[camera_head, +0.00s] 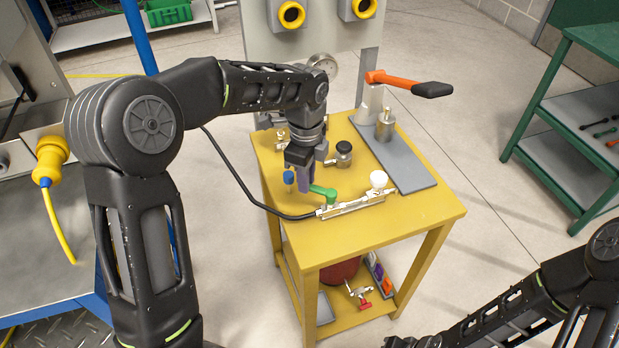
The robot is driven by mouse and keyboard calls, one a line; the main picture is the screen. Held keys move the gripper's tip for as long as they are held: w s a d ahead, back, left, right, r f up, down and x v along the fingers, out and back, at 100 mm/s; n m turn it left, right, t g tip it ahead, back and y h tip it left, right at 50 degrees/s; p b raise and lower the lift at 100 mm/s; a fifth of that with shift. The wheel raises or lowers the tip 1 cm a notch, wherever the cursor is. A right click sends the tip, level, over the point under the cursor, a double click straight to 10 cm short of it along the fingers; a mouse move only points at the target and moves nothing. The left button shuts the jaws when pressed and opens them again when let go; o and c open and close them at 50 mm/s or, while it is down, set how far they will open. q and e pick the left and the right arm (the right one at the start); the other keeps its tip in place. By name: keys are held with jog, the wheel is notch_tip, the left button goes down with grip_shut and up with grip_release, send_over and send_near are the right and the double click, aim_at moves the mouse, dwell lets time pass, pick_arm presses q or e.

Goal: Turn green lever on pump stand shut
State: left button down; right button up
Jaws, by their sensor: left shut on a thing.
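The pump stand is a yellow table (432,212). Its green lever (328,194) sits near the front left of the top, on a silver valve fitting (350,207) with a white round knob (378,180). My left gripper (304,186) points down at the lever's left end. It is shut on that end, though its fingers hide most of the grip. A small blue knob (289,177) is just left of the fingers.
A grey plate (405,170) carries a metal post with an orange lever (392,78) with a black handle. A black hose (240,180) runs left. A green shelf (545,110) stands right.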

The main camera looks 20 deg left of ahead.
pick_arm(q)
jog(key=shift+w+d+m+p, duration=0.35)
jog(key=shift+w+m+p, duration=0.4)
jog(key=shift+m, duration=0.85)
jog(key=shift+w+d+m+p, duration=0.4)
jog(key=shift+w+m+p, duration=0.25)
jog(key=shift+m, duration=0.95)
jog(key=shift+w+d+m+p, duration=0.35)
jog(key=shift+w+m+p, duration=0.4)
jog(key=shift+m, duration=0.85)
jog(key=c, duration=1.3)
grip_release()
jog(key=shift+c, duration=0.2)
notch_tip(320, 180, up, 8)
jog(key=b, duration=0.1)
jog(key=shift+f, duration=0.1)
